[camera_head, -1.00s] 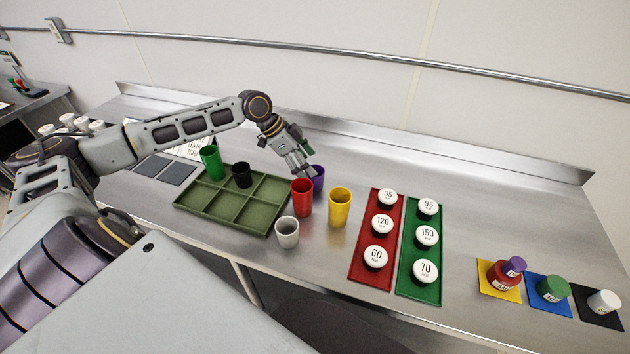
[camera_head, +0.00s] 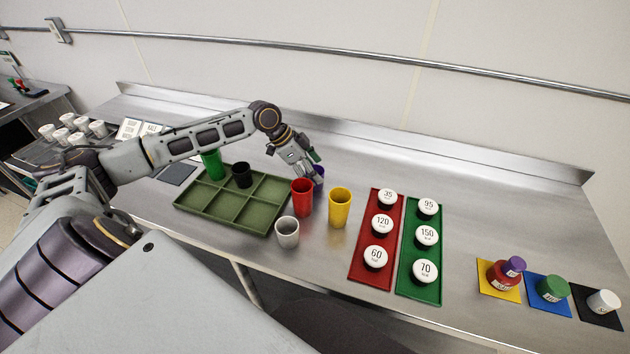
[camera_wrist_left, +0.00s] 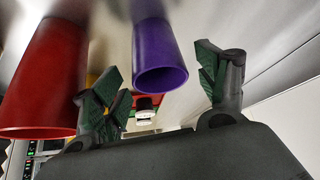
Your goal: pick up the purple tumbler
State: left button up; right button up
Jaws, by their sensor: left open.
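The purple tumbler (camera_wrist_left: 158,60) stands on the steel counter behind the red tumbler (camera_head: 302,197). In the head view only a part of the purple tumbler (camera_head: 320,173) shows past my gripper. My left gripper (camera_head: 314,178) is at the purple tumbler. In the left wrist view the open fingers (camera_wrist_left: 165,85) lie on either side of the purple tumbler, with gaps showing between it and both fingers. The red tumbler (camera_wrist_left: 42,80) is just outside the left finger in that view. My right gripper is not in view.
A yellow tumbler (camera_head: 340,208) and a grey cup (camera_head: 287,232) stand near the red one. Red (camera_head: 357,270) and green (camera_head: 406,280) mats with white-topped pieces lie to the right.

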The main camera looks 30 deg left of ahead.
pick_arm(q)
jog(key=shift+x, duration=2.45)
jog(key=shift+c, duration=0.4)
jog(key=c, duration=1)
